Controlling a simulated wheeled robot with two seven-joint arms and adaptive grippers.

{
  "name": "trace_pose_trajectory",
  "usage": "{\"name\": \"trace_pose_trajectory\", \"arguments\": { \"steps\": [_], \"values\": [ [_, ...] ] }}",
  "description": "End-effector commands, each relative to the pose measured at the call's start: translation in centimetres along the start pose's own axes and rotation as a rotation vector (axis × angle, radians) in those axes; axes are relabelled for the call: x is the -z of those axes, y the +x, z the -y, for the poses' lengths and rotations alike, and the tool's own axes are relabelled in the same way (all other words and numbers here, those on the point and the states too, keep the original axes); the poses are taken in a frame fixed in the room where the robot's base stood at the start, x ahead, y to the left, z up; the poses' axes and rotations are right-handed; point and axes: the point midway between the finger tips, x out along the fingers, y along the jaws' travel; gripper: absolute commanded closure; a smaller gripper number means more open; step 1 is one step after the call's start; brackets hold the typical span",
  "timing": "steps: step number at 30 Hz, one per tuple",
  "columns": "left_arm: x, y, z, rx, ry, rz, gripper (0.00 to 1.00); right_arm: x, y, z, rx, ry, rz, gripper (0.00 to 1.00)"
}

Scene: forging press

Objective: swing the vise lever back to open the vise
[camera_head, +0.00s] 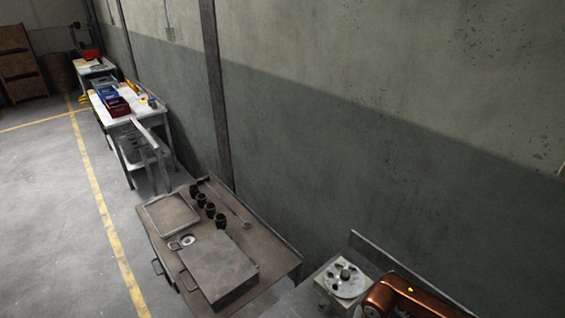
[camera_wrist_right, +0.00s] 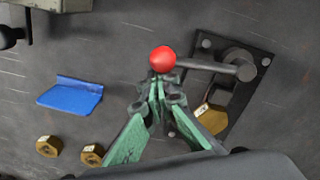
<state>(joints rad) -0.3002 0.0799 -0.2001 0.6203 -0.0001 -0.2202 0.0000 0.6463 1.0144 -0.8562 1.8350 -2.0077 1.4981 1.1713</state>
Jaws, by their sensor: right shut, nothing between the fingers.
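A red ball knob (camera_wrist_right: 162,59) sits on the end of a grey lever (camera_wrist_right: 205,66) in the right wrist view. The lever runs right to a round pivot (camera_wrist_right: 240,65) on a dark base plate (camera_wrist_right: 262,60). My right gripper (camera_wrist_right: 155,84), with green fingers, is shut and empty, its tips just below the knob in the picture. I cannot tell whether they touch it. The vise jaws are not clearly visible, and the head view does not show the lever. My left gripper is not in view.
A blue angled piece (camera_wrist_right: 70,95) and brass hex nuts (camera_wrist_right: 48,146) lie on the dark surface. A greenish-grey block (camera_wrist_right: 62,4) is at top left. In the head view, a bench (camera_head: 262,285) holds a tray (camera_head: 171,232), a metal box (camera_head: 218,265) and several dark cups.

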Motion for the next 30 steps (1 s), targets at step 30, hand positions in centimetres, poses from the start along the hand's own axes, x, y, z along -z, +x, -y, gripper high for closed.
{"name": "trace_pose_trajectory", "arguments": {
  "steps": [30],
  "values": [
    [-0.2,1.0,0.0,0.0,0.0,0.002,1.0,-2.1,0.0,0.6,0.001,0.0,0.0,1.0]
  ]
}}
